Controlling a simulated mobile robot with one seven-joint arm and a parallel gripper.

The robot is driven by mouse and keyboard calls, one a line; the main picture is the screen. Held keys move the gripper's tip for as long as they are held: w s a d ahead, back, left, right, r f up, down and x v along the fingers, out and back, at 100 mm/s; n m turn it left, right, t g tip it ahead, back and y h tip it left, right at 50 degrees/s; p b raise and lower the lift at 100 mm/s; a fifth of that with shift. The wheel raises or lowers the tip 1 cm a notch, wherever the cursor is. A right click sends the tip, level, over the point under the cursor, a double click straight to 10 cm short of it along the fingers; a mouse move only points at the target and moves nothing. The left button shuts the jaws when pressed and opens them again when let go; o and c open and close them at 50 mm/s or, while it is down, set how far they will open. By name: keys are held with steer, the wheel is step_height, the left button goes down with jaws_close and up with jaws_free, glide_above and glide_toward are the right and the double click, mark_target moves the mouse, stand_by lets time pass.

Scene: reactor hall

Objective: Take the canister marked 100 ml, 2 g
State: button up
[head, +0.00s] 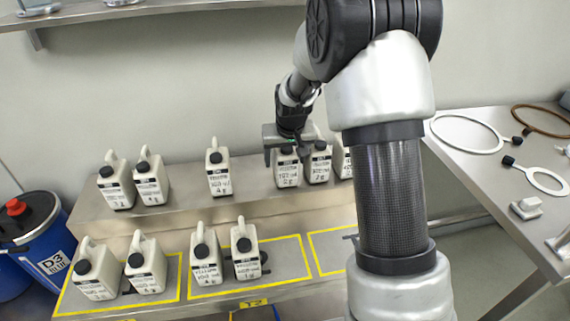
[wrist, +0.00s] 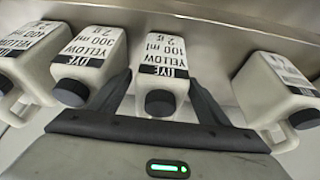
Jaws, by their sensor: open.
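The canister (wrist: 165,75) whose label reads DYE, YELLOW, 100 ml, 2 g stands between my fingers in the wrist view, its black cap towards the palm. In the head view it is the pale canister (head: 288,172) on the upper shelf, partly under my gripper (head: 290,150). In the wrist view my gripper (wrist: 160,90) is open, with one finger on each side of this canister. Whether the fingers touch it I cannot tell. Beside it stands a canister reading YELLOW, 300 ml, 2 g (wrist: 90,58), close to one finger.
A canister labelled 100 ml, 4 g (head: 219,175) stands apart on the same shelf. More canisters stand on the yellow-marked lower shelf (head: 300,250). A blue drum (head: 45,240) is at left. A side table (head: 480,170) with rings is at right.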

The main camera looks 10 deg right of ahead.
steer(key=shift+x, duration=0.85)
steer(key=shift+c, duration=0.4)
steer(key=shift+w+r, duration=0.1)
steer(key=c, duration=1.4)
